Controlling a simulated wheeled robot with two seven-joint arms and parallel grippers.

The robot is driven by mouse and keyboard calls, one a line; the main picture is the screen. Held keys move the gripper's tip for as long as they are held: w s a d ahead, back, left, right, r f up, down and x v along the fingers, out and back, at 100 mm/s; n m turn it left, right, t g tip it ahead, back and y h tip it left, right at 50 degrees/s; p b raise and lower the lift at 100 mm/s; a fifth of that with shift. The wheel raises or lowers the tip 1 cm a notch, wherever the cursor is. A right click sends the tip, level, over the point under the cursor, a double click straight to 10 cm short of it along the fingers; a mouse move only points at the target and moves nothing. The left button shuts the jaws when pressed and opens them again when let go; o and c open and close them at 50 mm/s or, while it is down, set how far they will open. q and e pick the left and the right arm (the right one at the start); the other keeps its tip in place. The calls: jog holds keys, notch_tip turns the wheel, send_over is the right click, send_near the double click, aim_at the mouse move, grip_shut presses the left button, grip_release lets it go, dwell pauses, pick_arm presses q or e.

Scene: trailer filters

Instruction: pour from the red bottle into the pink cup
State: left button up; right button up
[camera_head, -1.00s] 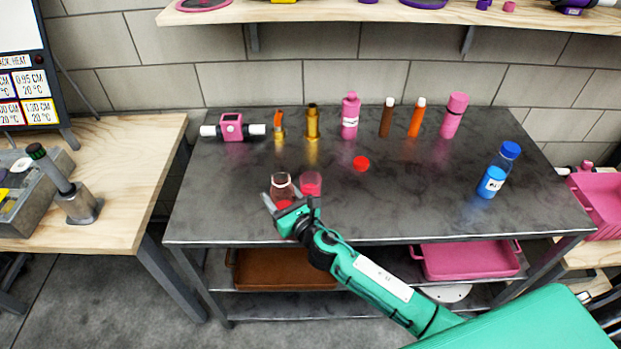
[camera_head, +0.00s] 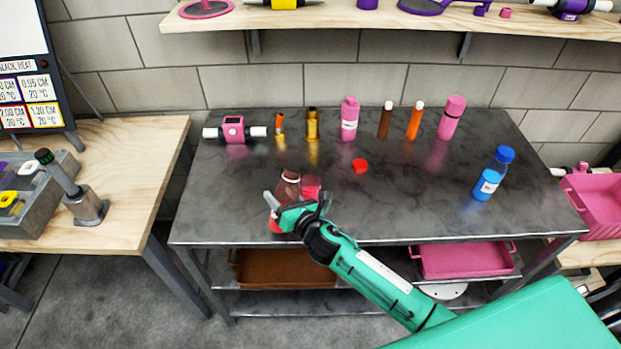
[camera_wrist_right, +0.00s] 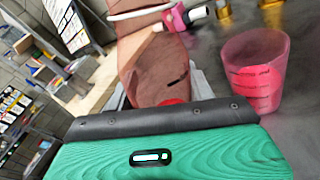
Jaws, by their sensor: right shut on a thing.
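The red bottle (camera_head: 289,185) is see-through and dark reddish, and it stands at the front left of the dark table. It leans with its neck toward the right in the head view. My right gripper (camera_head: 284,205) is shut around its lower part. The wrist view shows the bottle (camera_wrist_right: 155,62) between the fingers, with some red at its lower end. The pink cup (camera_head: 312,185) stands upright just right of the bottle. In the wrist view the cup (camera_wrist_right: 257,68) has dark marks and a deeper pink lower part. My left gripper is not in view.
A loose red cap (camera_head: 360,166) lies mid-table. Several bottles, including a pink one (camera_head: 349,120), stand along the back. A blue-capped bottle (camera_head: 491,175) stands at the right. The table (camera_head: 420,195) is clear between it and the cup.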

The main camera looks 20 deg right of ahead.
jog(key=shift+w+d+f+m+g+p, duration=0.15)
jog(key=shift+m+p, duration=0.25)
jog(key=shift+m, duration=0.25)
jog(key=shift+w+d+f+m+g+p, duration=0.15)
jog(key=shift+m+p, duration=0.25)
jog(key=shift+m, duration=0.25)
jog(key=shift+s+a+f+m+g+y, duration=0.2)
jog(key=shift+f+m+g+y, duration=0.15)
jog(key=shift+m, duration=0.45)
jog(key=shift+s+a+f+m, duration=0.15)
jog(key=shift+a+f+m, duration=0.2)
jog(key=shift+m, duration=0.25)
jog(key=shift+s+a+r+m+g+y+p, duration=0.2)
jog(key=shift+r+m+g+y+p, duration=0.15)
jog(key=shift+m+p, duration=0.35)
dwell(0.6)
jog(key=shift+a+r+m+p, duration=0.1)
jog(key=shift+r+m+p, duration=0.4)
jog(key=shift+r+m, duration=0.2)
dwell(1.8)
jog(key=shift+d+r+m+g+y+p, duration=0.2)
jog(key=shift+r+m+g+y+p, duration=0.1)
jog(key=shift+r+m+g+p, duration=0.15)
dwell(1.0)
